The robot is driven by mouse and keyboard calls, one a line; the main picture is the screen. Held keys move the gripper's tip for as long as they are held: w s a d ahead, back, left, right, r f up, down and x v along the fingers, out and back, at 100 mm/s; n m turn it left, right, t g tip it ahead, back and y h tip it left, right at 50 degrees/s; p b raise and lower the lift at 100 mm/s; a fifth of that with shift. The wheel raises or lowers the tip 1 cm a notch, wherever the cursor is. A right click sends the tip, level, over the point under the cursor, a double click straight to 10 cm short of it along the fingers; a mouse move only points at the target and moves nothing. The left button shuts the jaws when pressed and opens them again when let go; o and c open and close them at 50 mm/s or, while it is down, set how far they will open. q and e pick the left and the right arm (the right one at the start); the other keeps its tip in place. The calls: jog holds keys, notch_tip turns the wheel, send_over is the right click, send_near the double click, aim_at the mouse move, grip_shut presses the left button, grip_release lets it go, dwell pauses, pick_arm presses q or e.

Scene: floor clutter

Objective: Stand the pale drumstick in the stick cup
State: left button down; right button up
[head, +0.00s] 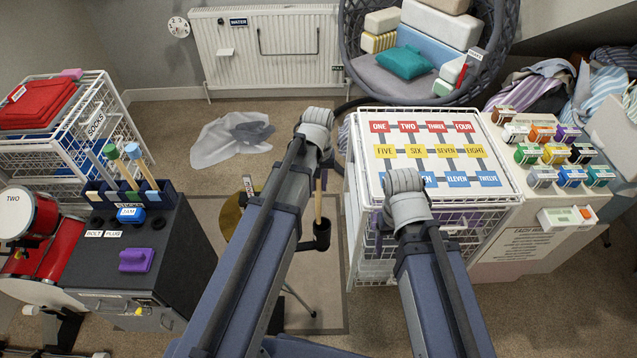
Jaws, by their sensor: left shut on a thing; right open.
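A pale wooden stick, the pale drumstick (318,203), stands roughly upright just right of my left forearm. Its lower end meets the mouth of a small black cup, the stick cup (321,238); I cannot tell how deep it sits or whether it touches the bottom. My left gripper (323,172) is mostly hidden under its wrist and is shut on the stick's upper part. My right gripper (411,229) is open, above the front of the wire basket unit, its fingers largely hidden by my own arm.
A round yellowish cymbal or drum (232,214) is partly behind my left arm. The wire basket unit (352,200) stands close right of the cup. A black cabinet (190,250) with a blue rack of colour-ended sticks is at left. A clear plastic bag (215,142) lies behind on the floor.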

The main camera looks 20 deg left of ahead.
pick_arm(q)
jog(key=shift+f+b, duration=3)
jog(key=shift+f, duration=0.3)
jog(key=c, duration=0.6)
grip_release()
jog(key=shift+c, duration=0.2)
jog(key=shift+r, duration=0.1)
notch_tip(320, 180, up, 8)
jog(key=p, duration=0.8)
jog(key=s+d+r+m+p, duration=0.3)
jog(key=s+d+p, duration=0.1)
jog(key=s, duration=0.3)
jog(key=s+d+r+m+y+p, duration=0.1)
jog(key=s+d+r+m+p, duration=0.2)
jog(key=s+d, duration=0.3)
jog(key=shift+s+d+r+m+p, duration=0.3)
jog(key=shift+s+r+m, duration=0.2)
jog(key=shift+s+r, duration=0.25)
